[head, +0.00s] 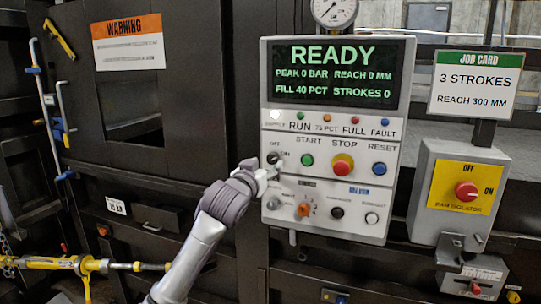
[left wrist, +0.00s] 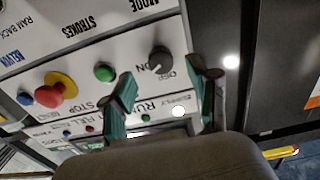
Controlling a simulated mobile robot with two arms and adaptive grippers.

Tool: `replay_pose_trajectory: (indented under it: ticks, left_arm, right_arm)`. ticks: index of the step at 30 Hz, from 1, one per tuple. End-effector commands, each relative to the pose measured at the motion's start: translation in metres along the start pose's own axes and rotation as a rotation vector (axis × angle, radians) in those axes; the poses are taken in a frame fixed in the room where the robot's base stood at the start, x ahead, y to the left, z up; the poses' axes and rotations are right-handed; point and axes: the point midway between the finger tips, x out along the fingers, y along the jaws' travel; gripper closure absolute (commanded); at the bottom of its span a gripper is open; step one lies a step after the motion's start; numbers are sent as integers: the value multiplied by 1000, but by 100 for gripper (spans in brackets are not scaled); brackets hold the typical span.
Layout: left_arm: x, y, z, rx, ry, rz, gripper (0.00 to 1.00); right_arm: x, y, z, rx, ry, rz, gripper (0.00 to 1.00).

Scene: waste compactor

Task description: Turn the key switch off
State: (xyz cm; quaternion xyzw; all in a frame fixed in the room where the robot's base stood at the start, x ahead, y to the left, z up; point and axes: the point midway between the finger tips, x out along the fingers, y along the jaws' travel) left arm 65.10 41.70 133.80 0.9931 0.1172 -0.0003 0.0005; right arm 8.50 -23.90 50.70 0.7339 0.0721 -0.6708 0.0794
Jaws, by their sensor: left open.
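The key switch (head: 273,158) is a dark round knob with OFF and ON marks, at the upper left of the white control panel's button area. It also shows in the left wrist view (left wrist: 160,60), upside down. My left gripper (head: 268,172) is at the panel's left edge, just below the key switch, partly hiding the panel there. In the left wrist view the gripper (left wrist: 165,80) is open. Its two green-padded fingers point toward the panel on either side of the area in front of the switch. No contact is visible. My right gripper is not in view.
A green START button (head: 307,160), a red-and-yellow STOP button (head: 343,164) and a blue RESET button (head: 379,170) sit to the right. The display (head: 337,73) reads READY, and the supply lamp (head: 275,115) is lit. A red isolator knob (head: 466,190) is farther right.

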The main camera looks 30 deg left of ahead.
Motion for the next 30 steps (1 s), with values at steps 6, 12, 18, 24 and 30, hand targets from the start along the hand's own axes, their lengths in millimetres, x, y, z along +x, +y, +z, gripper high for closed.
replay_pose_trajectory:
  ticks: [6, 12, 18, 24, 30]
  left_arm:
    - [31, 0, -2, 0, 0, -1, 40]
    - [41, 0, 0, 1, 0, 0, 40]
    - [41, 0, 0, 2, 1, 0, 40]
    - [41, 0, 0, 1, 1, 0, 67]
    - [40, 0, 0, 1, 1, 0, 100]
  right_arm:
    - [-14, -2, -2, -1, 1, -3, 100]
    - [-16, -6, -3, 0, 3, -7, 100]
    - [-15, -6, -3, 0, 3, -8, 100]
    - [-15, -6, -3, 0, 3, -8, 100]
    - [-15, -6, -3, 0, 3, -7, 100]
